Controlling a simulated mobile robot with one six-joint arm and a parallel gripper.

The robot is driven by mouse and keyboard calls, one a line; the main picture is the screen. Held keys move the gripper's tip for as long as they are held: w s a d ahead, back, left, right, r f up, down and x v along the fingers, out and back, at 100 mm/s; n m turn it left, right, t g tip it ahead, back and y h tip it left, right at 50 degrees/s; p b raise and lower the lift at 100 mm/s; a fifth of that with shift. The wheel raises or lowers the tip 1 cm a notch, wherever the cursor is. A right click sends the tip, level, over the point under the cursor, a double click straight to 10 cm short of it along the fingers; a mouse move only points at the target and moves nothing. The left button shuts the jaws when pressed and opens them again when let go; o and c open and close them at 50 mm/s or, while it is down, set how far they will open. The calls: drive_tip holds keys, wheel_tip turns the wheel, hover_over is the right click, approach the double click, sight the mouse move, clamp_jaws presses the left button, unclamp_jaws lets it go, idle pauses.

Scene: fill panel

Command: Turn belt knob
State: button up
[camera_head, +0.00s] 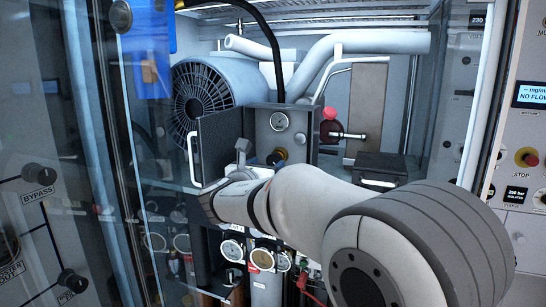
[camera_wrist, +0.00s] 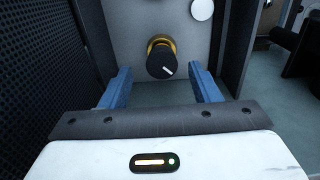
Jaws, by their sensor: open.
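A black knob with a yellow ring and a white pointer line (camera_wrist: 161,62) sits on a grey panel in the wrist view. The pointer line slants down to the right. My gripper (camera_wrist: 160,78) is open, with one blue finger on each side of the knob's lower part in the picture. The fingers look apart from the knob; the gap in depth is hard to judge. In the head view the knob (camera_head: 277,157) shows below a round gauge on the grey box, and my gripper (camera_head: 241,152) is left of it, partly hidden by my wrist. No label is readable at the knob.
A dark perforated panel (camera_wrist: 40,65) stands close on the left in the wrist view, and a dark edge (camera_wrist: 239,40) on the right. In the head view, a dark door with a white handle (camera_head: 194,158), a black box (camera_head: 380,167) and several gauges (camera_head: 262,258) surround the arm.

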sight(273, 161)
drive_tip(key=shift+p+x, duration=0.4)
drive_tip(key=shift+x, duration=1.25)
drive_tip(key=shift+f, duration=0.1)
drive_tip(key=shift+c, duration=0.4)
drive_tip(key=c, duration=0.9)
